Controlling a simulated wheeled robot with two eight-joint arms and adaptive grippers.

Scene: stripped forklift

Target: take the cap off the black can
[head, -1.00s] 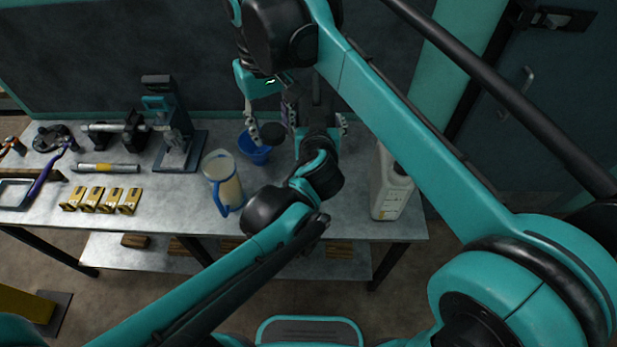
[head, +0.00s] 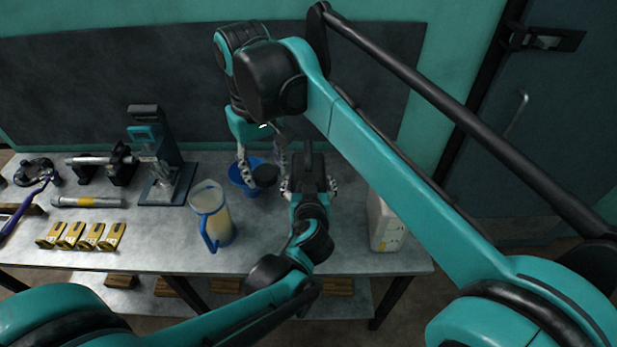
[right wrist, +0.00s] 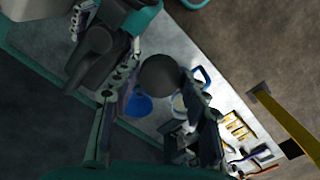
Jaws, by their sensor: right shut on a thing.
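My right gripper (head: 263,168) is shut on a round dark cap (head: 264,176), held above the bench by the blue bucket. In the right wrist view the cap (right wrist: 161,75) shows as a dark disc by the fingers. My left gripper (head: 310,188) has its two fingers on either side of a dark upright body, which looks like the black can (head: 308,166). In the right wrist view this dark body (right wrist: 92,48) stands out past the left fingers. The cap is apart from it, to its left in the head view. The can's lower part is hidden by my left gripper.
A blue bucket (head: 239,182) stands behind the cap. A jug with a blue handle (head: 212,214) is left of it. A white canister (head: 384,222) stands at the right. A stand (head: 160,165) and several yellow blocks (head: 82,236) are on the bench's left.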

